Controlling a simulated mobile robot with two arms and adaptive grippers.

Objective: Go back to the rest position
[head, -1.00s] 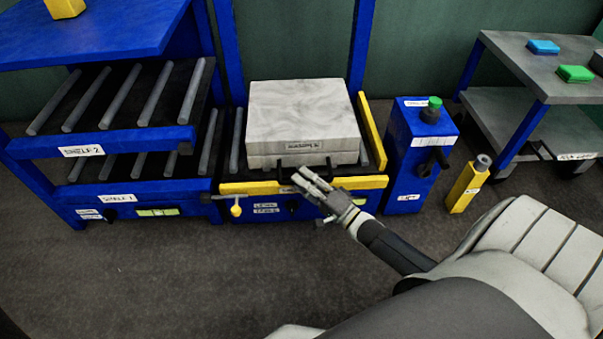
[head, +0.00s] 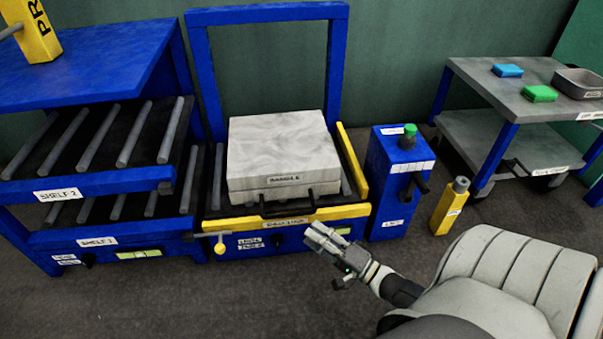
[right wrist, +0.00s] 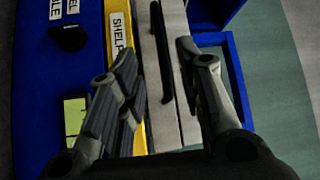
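My right gripper (head: 313,235) shows in the head view in front of the yellow front bar of the blue lift table (head: 245,252), to the right of the hanging yellow knob. In the right wrist view the fingers of my right gripper (right wrist: 155,58) stand apart with nothing held between them. A dark bar handle (head: 286,204) at the front of the pale marbled slab (head: 284,150) is apart from the gripper in the head view. The slab lies flat on the lift table. My left gripper is out of view.
A blue shelf rack with rollers (head: 105,188) stands at left. A blue control box with a green button (head: 392,165) and a yellow post (head: 447,210) stand right of the lift table. A grey cart (head: 475,82) is at far right. The floor in front is clear.

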